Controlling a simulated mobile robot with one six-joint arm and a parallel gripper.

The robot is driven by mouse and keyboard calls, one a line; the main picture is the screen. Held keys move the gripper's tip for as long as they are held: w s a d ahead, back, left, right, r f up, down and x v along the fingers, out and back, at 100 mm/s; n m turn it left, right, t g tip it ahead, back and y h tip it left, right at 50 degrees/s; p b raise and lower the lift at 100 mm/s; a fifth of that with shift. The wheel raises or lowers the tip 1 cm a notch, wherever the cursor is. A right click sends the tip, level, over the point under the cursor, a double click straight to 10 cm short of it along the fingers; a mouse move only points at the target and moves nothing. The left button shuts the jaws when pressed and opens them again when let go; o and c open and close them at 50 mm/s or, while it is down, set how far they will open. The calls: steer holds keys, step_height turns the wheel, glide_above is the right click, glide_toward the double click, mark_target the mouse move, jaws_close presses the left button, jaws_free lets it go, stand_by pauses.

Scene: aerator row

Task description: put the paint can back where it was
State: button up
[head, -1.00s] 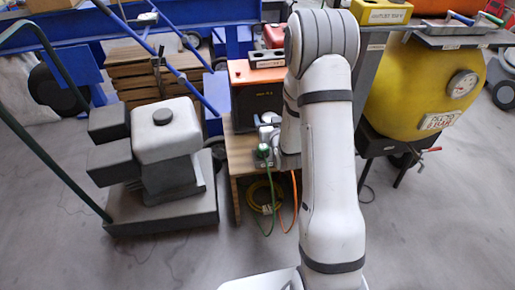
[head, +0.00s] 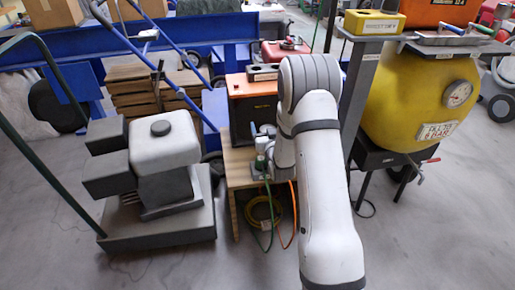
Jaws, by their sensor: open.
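My gripper (head: 264,147) shows small at the end of my white arm, to the left of the wrist, over the wooden stand (head: 238,158). It is open, and the arm partly hides it. A small grey round shape (head: 267,130) just behind it may be the paint can, but it is too small and too covered to be sure. I cannot tell whether the gripper touches it.
An orange-topped dark box (head: 252,100) stands behind the wooden stand. A grey machine on a cart (head: 160,225) is at the left. A yellow tank (head: 415,105) on a black frame is at the right. Green and orange hoses (head: 268,205) hang down. Open floor lies in front.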

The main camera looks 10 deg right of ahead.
steer(key=shift+w, duration=0.1)
steer(key=shift+c, duration=0.5)
jaws_close()
stand_by(0.3)
